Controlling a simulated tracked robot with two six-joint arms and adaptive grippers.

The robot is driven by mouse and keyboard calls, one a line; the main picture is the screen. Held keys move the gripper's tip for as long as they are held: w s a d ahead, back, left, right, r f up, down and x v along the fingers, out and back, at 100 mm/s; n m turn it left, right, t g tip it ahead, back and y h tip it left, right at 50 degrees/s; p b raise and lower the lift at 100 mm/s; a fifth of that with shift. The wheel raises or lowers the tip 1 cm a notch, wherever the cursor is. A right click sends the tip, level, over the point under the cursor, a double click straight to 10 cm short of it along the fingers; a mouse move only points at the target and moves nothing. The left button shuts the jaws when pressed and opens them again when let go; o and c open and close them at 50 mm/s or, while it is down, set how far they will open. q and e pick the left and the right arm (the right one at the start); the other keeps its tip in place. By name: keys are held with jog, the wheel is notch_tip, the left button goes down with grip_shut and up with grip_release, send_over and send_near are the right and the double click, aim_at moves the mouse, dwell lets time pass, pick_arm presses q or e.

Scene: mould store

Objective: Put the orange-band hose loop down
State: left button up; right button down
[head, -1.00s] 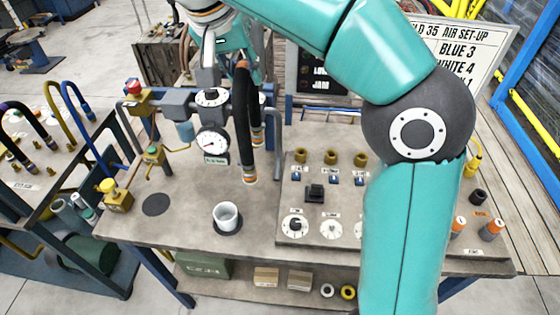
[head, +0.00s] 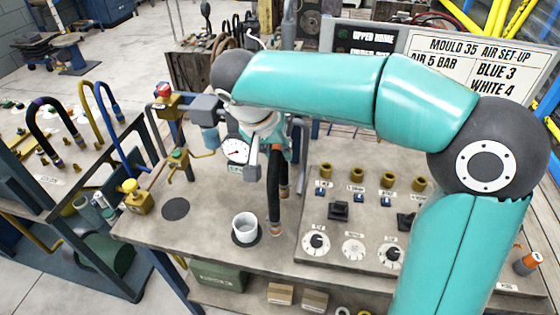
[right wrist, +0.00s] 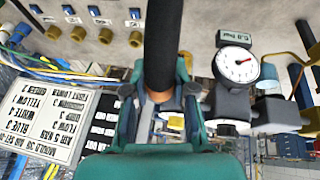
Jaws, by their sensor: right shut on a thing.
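The orange-band hose loop (head: 273,185) is black and hangs with both legs down above the bench, right of the white cup. My arm hides the top of the loop in the head view. My right gripper (right wrist: 161,98) is shut on the hose (right wrist: 163,45), which runs between its fingers in the right wrist view, with an orange-brown part at the grip. My left gripper is not in view.
The white cup (head: 245,226) stands on a dark disc. Another dark disc (head: 175,209) is bare. A round gauge (head: 237,150) is behind the hose. A panel with brass fittings and dials (head: 352,250) lies to the right. Other hoses stand on the left table (head: 60,185).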

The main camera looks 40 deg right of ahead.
jog(key=shift+f, duration=1.7)
jog(key=c, duration=1)
grip_release()
jog(key=shift+o, duration=0.2)
